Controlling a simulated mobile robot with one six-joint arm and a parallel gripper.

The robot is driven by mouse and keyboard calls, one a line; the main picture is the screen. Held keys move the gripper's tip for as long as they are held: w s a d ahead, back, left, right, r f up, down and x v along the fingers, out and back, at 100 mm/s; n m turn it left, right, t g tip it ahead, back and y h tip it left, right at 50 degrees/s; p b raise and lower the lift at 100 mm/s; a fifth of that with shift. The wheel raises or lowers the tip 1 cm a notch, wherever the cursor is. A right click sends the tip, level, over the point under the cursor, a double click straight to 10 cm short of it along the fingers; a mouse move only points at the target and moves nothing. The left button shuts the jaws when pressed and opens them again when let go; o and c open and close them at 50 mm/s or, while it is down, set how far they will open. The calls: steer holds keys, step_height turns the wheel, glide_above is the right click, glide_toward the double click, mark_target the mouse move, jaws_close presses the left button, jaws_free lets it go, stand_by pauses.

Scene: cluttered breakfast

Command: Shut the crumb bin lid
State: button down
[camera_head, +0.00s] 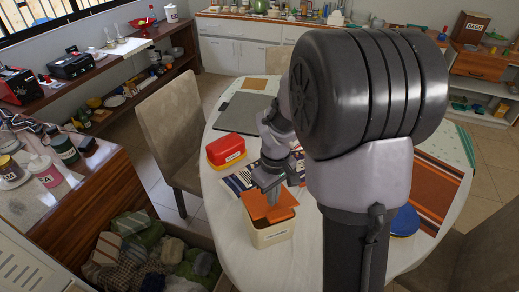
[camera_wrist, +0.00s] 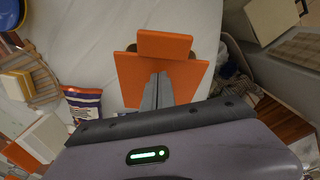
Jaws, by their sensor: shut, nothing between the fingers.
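The crumb bin (camera_head: 270,238) is a cream box with a label on its front, near the front edge of the white table. Its orange lid (camera_head: 258,208) lies over the top; in the wrist view the lid (camera_wrist: 196,78) shows as a wide orange panel with a smaller orange block beyond it. My gripper (camera_head: 272,199) is above the lid, pointing down, with its fingers together and empty. In the wrist view the fingertips (camera_wrist: 159,76) overlap the panel. I cannot tell whether they touch it or whether the lid is fully closed.
A red-and-yellow box (camera_head: 226,150) stands behind the bin to the left. A blue-lidded container (camera_head: 405,221) is to the right, beyond my arm. A grey chair (camera_head: 170,132) stands left of the table (camera_head: 212,190). A crate of cloths lies below on the floor.

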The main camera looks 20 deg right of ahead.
mark_target(275, 208)
steer(key=shift+s+f+b, duration=0.5)
steer(key=shift+f+b, duration=0.15)
steer(key=shift+f, duration=0.25)
steer(key=shift+s+f+b, duration=0.2)
steer(key=shift+f+b, duration=0.2)
steer(key=shift+f, duration=0.1)
steer(key=shift+s+f+b, duration=0.15)
steer(key=shift+f+b, duration=0.25)
steer(key=shift+f, duration=0.2)
step_height(275, 208, up, 9)
steer(key=p, duration=0.8)
steer(key=shift+a, duration=0.1)
